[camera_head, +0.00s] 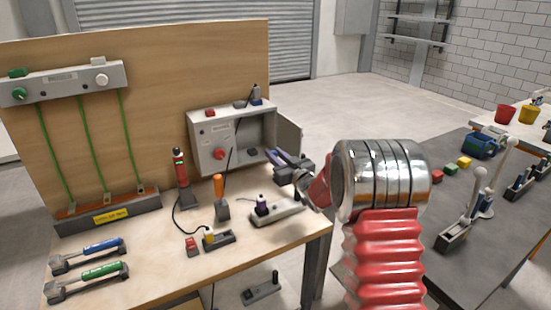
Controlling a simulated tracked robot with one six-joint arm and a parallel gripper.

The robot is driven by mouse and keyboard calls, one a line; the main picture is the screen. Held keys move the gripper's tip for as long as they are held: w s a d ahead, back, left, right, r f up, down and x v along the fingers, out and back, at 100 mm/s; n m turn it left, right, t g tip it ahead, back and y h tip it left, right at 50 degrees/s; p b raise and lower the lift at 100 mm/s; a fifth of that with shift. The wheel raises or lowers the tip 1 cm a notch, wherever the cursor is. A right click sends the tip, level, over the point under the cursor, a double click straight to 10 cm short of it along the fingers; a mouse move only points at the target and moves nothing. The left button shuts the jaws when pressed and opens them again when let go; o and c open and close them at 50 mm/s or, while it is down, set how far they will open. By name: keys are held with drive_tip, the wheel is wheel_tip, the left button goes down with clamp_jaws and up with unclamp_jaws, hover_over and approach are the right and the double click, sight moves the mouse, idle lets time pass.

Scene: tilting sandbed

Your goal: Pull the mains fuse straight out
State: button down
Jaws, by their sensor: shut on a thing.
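A grey open-fronted box (205,143) stands at the back right of the wooden bench, against the board. It has a red knob (218,154) on its front, and its door (289,138) stands open to the right. My gripper (270,154) reaches to the right part of the box's opening, its fingertips pointing left. It is shut on a small dark piece, apparently the mains fuse, which is mostly hidden by the fingers. I cannot tell whether the fuse is still seated.
A red-black tester (181,167), an orange-handled screwdriver (218,187) and a grey block with a dark plug (262,205) stand on the bench before the box. Blue (100,246) and green (100,269) handled tools lie front left. A dark table (410,190) is at right.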

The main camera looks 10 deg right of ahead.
drive_tip(key=shift+r, duration=0.2)
drive_tip(key=shift+r, duration=0.65)
drive_tip(key=shift+r, duration=0.1)
drive_tip(key=shift+r, duration=0.7)
drive_tip(key=shift+w, duration=0.15)
idle(0.4)
drive_tip(key=x, duration=0.7)
drive_tip(key=shift+w, duration=0.35)
idle(0.4)
drive_tip(key=shift+a, duration=0.1)
